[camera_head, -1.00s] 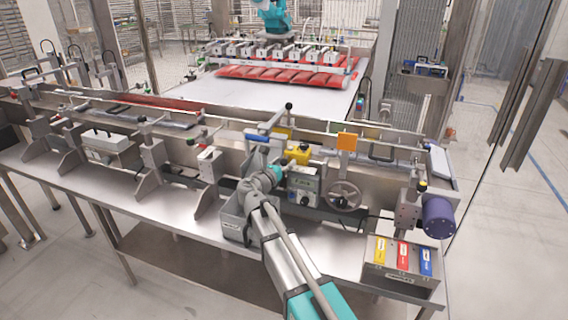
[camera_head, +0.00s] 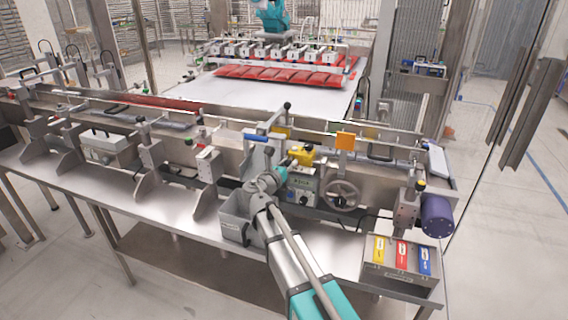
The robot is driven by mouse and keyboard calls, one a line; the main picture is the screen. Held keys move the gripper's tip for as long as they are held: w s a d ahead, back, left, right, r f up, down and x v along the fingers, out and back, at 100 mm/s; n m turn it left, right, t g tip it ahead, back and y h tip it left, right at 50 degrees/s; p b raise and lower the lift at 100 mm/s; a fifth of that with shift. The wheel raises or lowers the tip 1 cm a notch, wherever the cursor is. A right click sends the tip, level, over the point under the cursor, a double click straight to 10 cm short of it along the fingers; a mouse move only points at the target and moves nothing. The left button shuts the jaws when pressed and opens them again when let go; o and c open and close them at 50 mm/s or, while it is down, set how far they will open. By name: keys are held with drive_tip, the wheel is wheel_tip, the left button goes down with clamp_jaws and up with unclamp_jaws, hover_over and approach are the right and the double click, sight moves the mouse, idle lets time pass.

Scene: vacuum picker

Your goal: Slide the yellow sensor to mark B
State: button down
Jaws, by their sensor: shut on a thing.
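The yellow sensor (camera_head: 302,155) sits on the rail of the long steel machine, above a grey control box. My gripper (camera_head: 290,163) reaches it from the front left and is shut on it. The fingertips are small and partly hidden against the yellow housing. An orange square plate (camera_head: 346,141) stands on the rail to the right of the sensor. I cannot read any mark B in this view.
A handwheel (camera_head: 342,195) and the grey control box (camera_head: 303,184) are just below the sensor. A blue handle (camera_head: 257,138) is to its left. A grey open bin (camera_head: 238,217) stands beside my arm. A box with yellow, red and blue labels (camera_head: 400,262) is at front right.

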drive_tip(key=shift+c, duration=1.9)
unclamp_jaws()
drive_tip(key=shift+a, duration=0.1)
drive_tip(key=v, duration=1.2)
